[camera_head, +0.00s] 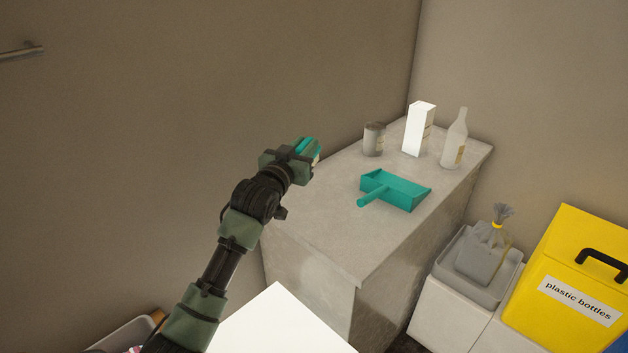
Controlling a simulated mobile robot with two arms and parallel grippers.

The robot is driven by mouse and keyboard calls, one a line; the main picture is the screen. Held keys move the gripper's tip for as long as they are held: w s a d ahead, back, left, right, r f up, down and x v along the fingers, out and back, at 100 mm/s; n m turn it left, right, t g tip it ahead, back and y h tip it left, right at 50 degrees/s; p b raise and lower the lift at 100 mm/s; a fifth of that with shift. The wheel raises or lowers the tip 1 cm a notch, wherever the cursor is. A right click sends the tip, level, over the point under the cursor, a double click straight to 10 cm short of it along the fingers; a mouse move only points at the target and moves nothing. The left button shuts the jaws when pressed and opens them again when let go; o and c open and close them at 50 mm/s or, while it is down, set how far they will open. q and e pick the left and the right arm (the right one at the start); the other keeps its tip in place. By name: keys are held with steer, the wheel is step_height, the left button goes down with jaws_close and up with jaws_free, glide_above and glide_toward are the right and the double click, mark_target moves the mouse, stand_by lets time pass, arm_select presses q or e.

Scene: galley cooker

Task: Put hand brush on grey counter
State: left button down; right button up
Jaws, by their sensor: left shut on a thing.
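My left gripper (290,160) is shut on the hand brush (308,149), of which a teal part and a pale edge show between the fingers. The rest of the brush is hidden by the gripper. The gripper appears near the left edge of the grey counter (315,225); I cannot tell its exact height above the top. A teal dustpan (397,190) lies on the middle of the counter, its handle pointing left and toward me. My right gripper is not in view.
On the counter's far end stand a grey can (374,140), a white carton (417,130) and a pale bottle (455,140). The counter's near part is clear. A tied bag in a grey tray (449,272) and a yellow bin (570,275) stand at right. A white surface (280,325) is in front.

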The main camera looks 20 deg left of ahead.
arm_select(q)
step_height(320, 180, down, 11)
steer(key=shift+w+r, duration=0.1)
stand_by(0.3)
steer(key=c, duration=1.2)
jaws_free()
steer(key=shift+r, duration=0.1)
steer(key=shift+s, duration=0.4)
steer(key=s, duration=1.1)
steer(key=shift+s+d+b, duration=0.15)
steer(key=shift+d+b, duration=0.15)
steer(key=shift+d, duration=0.1)
